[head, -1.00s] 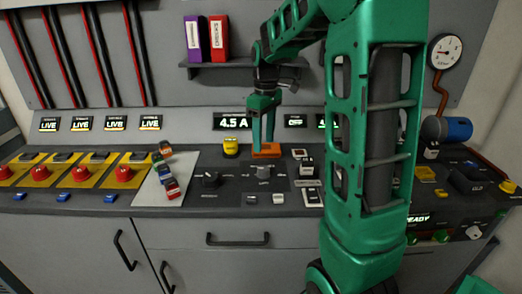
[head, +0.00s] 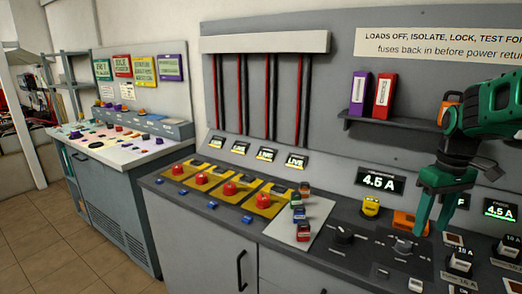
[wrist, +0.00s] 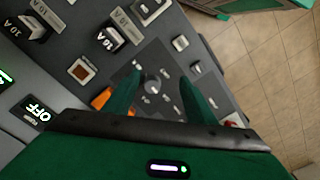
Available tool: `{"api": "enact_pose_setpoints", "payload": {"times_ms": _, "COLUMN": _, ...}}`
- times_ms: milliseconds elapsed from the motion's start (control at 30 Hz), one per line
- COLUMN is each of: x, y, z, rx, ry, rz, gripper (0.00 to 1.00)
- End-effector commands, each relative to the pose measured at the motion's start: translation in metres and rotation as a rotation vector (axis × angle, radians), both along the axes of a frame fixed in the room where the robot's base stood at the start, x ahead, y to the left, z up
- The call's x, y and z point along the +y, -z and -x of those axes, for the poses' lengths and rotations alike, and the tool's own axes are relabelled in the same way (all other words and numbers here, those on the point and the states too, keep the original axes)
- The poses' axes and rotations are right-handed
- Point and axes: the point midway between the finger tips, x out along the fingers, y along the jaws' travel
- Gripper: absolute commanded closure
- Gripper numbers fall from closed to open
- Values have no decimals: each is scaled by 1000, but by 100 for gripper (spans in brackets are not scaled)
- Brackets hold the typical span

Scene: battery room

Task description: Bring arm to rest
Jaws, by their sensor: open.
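My green gripper (head: 432,226) hangs over the right part of the dark console (head: 345,262), fingers pointing down. Its fingers are apart with nothing between them, as the wrist view (wrist: 156,80) also shows. A grey rotary knob (head: 403,244) lies below and close to the fingers; it shows between them in the wrist view (wrist: 152,87). An orange block (head: 404,220) sits on the console just behind and left of the fingers, partly hidden. I cannot tell the exact gap between fingertips and panel.
A shelf with purple (head: 359,92) and red (head: 384,95) binders is on the wall left of my arm. Red buttons (head: 232,188), a grey plate (head: 300,220) with small coloured blocks and a yellow piece (head: 371,206) stand on the console. Tiled floor (head: 85,250) is open at left.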

Motion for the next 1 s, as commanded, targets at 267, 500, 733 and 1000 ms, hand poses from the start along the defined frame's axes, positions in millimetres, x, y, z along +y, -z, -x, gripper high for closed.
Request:
{"api": "enact_pose_setpoints", "payload": {"times_ms": 267, "x": 12, "y": 10, "z": 117, "rx": 0, "ry": 376, "rz": 9, "gripper": 50}}
{"api": "enact_pose_setpoints", "payload": {"times_ms": 500, "x": 25, "y": 34, "z": 193, "rx": 4, "ry": 628, "rz": 7, "gripper": 50}}
{"api": "enact_pose_setpoints", "payload": {"times_ms": 733, "x": 32, "y": 45, "z": 218, "rx": 8, "ry": 716, "rz": 7, "gripper": 50}}
{"api": "enact_pose_setpoints", "payload": {"times_ms": 1000, "x": 32, "y": 45, "z": 218, "rx": 8, "ry": 716, "rz": 7, "gripper": 50}}
